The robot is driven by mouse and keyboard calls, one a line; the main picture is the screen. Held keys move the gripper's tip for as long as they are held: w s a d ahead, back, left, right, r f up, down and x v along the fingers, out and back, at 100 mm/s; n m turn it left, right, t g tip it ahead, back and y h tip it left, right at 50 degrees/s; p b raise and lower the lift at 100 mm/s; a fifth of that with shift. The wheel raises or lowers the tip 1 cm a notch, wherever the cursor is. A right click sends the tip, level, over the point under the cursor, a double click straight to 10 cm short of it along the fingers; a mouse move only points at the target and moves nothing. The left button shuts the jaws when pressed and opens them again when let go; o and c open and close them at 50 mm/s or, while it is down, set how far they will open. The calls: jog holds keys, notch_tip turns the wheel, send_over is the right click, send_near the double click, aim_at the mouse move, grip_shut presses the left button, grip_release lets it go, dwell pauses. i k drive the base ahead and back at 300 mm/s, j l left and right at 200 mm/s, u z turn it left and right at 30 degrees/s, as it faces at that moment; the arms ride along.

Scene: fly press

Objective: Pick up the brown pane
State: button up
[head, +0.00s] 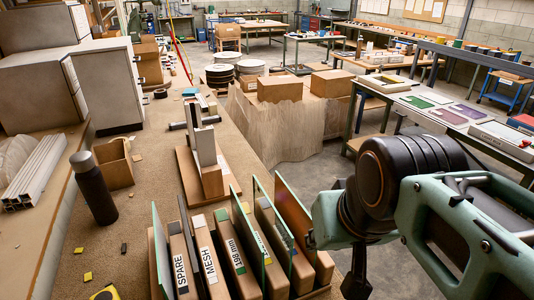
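Several thin panes with green edges stand upright and tilted in a rack of brown dividers (218,270) at the bottom centre of the head view. One pane (155,255) is at the left by the SPARE label; others (243,224) (266,226) (294,212) lean farther right. My arm reaches in from the right, close beside the rack's right end. A dark part at its end, probably my gripper (357,275), hangs down right of the rack. Its fingers are not visible.
The bench (130,235) holds a dark bottle (92,188), an open wooden box (114,163), pale rails (36,172) and an upright metal piece on a wooden base (203,145) behind the rack. Cardboard boxes (280,89) stand beyond.

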aim_at(298, 220)
jog(key=i+l+u, duration=0.1)
jog(key=l+u, duration=0.4)
jog(key=k+l+u, duration=0.25)
jog(key=i+z, duration=0.15)
jog(key=i+j, duration=0.05)
